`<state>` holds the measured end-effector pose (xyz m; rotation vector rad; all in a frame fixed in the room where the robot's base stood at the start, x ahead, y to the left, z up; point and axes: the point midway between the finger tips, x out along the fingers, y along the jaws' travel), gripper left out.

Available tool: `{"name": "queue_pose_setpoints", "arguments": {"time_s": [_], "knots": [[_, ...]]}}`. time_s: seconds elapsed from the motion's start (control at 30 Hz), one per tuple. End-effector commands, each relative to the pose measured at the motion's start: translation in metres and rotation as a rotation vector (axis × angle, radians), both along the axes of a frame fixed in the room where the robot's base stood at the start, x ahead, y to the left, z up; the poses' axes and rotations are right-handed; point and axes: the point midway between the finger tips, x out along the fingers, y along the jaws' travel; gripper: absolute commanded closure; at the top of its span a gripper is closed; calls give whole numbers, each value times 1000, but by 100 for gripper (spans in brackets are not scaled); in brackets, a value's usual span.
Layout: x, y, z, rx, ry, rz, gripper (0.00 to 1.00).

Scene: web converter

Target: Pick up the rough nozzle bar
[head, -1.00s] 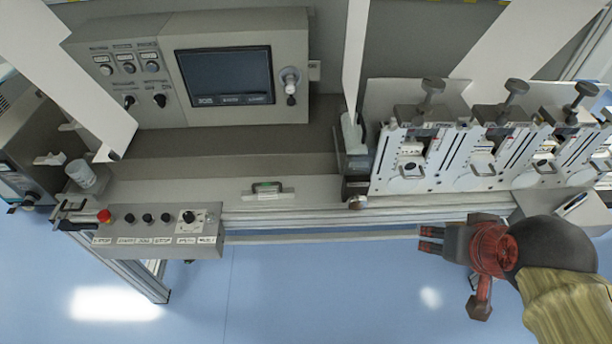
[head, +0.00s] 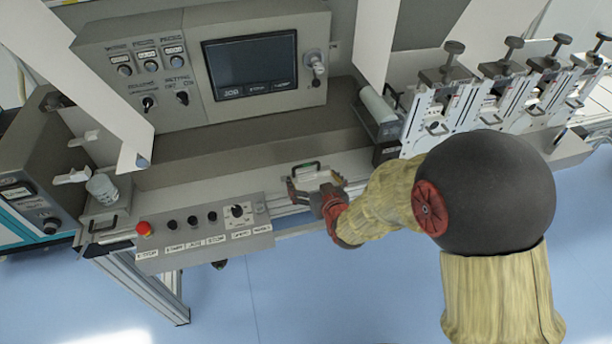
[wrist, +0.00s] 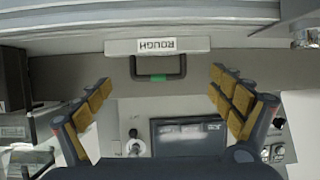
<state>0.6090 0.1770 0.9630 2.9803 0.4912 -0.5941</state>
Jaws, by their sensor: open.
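The rough nozzle bar (head: 308,177) is a pale block on the machine ledge, with a dark handle carrying a green mark. In the wrist view the bar (wrist: 125,47) shows its ROUGH label upside down, and its handle (wrist: 158,77) lies between my fingers. My gripper (wrist: 160,80) is open, with one finger on each side of the handle and visible gaps to both. In the head view my gripper (head: 316,188) is at the bar and partly covers its front. Contact with the bar cannot be seen.
A button panel (head: 205,233) with a red stop button (head: 144,229) is to the left. A screen console (head: 250,65) stands behind. Several clamp units (head: 440,105) stand to the right. White web sheets (head: 95,85) hang above the ledge.

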Motion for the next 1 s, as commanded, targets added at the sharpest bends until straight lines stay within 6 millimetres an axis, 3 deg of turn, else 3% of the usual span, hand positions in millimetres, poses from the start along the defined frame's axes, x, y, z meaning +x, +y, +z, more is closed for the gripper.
{"name": "queue_pose_setpoints", "arguments": {"time_s": [0.6, 0.87, 1.0], "knots": [[64, 18, -22, 0, 0, -1, 6], [66, 19, -21, 0, 0, -1, 6], [66, 19, -21, 0, 0, -1, 14]]}}
